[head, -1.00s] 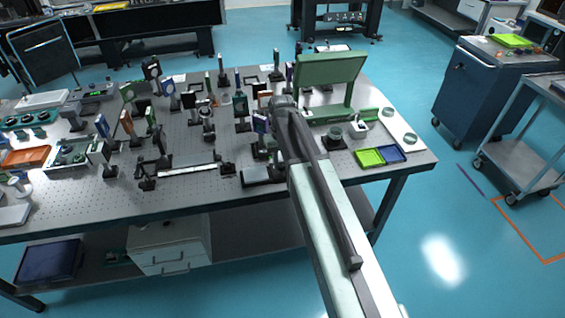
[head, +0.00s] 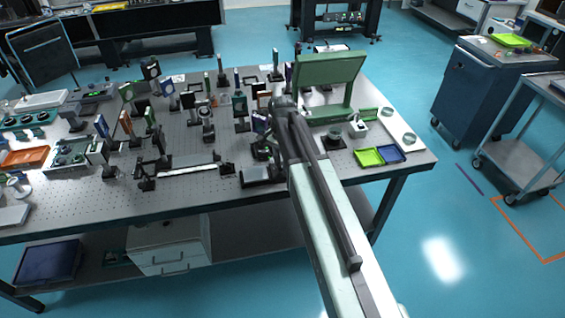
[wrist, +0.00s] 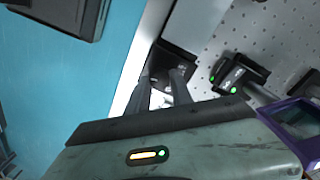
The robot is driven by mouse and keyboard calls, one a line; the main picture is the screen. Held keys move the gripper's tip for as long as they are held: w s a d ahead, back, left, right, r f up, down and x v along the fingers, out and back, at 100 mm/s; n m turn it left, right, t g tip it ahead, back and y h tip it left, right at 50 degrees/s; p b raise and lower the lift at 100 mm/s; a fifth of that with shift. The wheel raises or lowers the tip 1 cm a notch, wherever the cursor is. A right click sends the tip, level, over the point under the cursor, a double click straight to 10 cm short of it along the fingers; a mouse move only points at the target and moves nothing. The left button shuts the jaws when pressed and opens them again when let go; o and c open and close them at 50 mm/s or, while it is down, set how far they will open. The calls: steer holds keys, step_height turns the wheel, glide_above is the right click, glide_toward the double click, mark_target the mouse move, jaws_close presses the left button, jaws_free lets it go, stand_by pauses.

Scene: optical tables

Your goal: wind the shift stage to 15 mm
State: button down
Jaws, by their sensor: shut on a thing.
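In the wrist view my gripper (wrist: 166,88) has its two dark fingers around a small part beside a black block (wrist: 178,62) at the table's edge. The held part is mostly hidden by the fingers; it appears to be the knob of the shift stage. In the head view a low black block (head: 262,175) sits near the front edge of the table, just left of my arm, and seems to be the same one. My arm hides the fingers there. The stage's reading cannot be made out.
The optical table (head: 215,195) carries many upright mounts, close together behind the block. A small black device with green lights (wrist: 238,75) stands near my gripper. A green panel (head: 328,70) and yellow-green and blue trays (head: 370,157) are at right. Open floor lies in front.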

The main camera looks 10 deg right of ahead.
steer(key=m, duration=0.5)
steer(key=shift+m, duration=0.3)
steer(key=m, duration=0.5)
steer(key=shift+m, duration=0.3)
steer(key=c, duration=1.1)
jaws_free()
step_height(320, 180, up, 8)
steer(key=p, duration=0.8)
steer(key=shift+s, duration=0.1)
steer(key=shift+f, duration=0.1)
